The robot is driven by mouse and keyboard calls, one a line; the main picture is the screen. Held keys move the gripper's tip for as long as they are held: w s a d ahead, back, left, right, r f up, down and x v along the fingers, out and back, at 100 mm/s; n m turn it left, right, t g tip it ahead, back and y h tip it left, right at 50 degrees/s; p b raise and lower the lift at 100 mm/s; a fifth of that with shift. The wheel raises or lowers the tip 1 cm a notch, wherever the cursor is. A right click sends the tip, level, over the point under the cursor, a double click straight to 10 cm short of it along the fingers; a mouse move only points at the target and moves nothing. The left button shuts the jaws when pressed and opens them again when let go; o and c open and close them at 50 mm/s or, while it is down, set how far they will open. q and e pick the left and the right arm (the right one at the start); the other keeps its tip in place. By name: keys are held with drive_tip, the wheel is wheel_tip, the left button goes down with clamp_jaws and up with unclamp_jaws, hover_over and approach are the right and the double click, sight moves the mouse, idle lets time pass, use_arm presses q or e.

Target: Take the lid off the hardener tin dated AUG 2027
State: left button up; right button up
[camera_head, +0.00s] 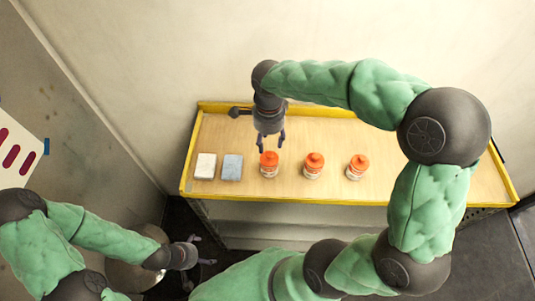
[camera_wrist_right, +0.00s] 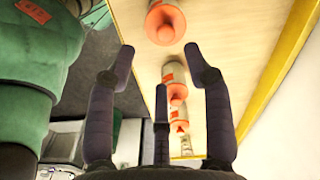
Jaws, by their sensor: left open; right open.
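Three white tins with orange lids stand upright in a row on the workbench: left tin (camera_head: 269,166), middle tin (camera_head: 314,167) and right tin (camera_head: 358,168). All three lids are on. Their dates are too small to read. My right gripper (camera_head: 271,144) is open and empty, just behind and above the left tin. In the right wrist view, one orange lid (camera_wrist_right: 165,23) lies just beyond the open fingers (camera_wrist_right: 160,60), not between them. A second tin (camera_wrist_right: 173,75) and a third (camera_wrist_right: 181,123) line up behind it. My left gripper (camera_head: 203,250) is open and empty, low in front of the bench.
The wooden bench (camera_head: 415,183) has a raised yellow rim. A white block (camera_head: 205,166) and a blue-grey block (camera_head: 232,167) lie left of the tins. A wall rises behind the bench. The bench top right of the tins is clear.

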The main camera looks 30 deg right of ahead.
sight(269, 154)
drive_tip(key=f, duration=0.3)
drive_tip(key=shift+w+f, duration=0.1)
drive_tip(key=shift+w, duration=0.3)
drive_tip(key=shift+s+d+f, duration=0.15)
drive_tip(key=shift+s+f, duration=0.05)
drive_tip(key=shift+f, duration=0.35)
wheel_tip(269, 154, down, 4)
drive_tip(key=shift+w+d+f, duration=0.1)
drive_tip(key=shift+d, duration=0.05)
drive_tip(key=c, duration=0.9)
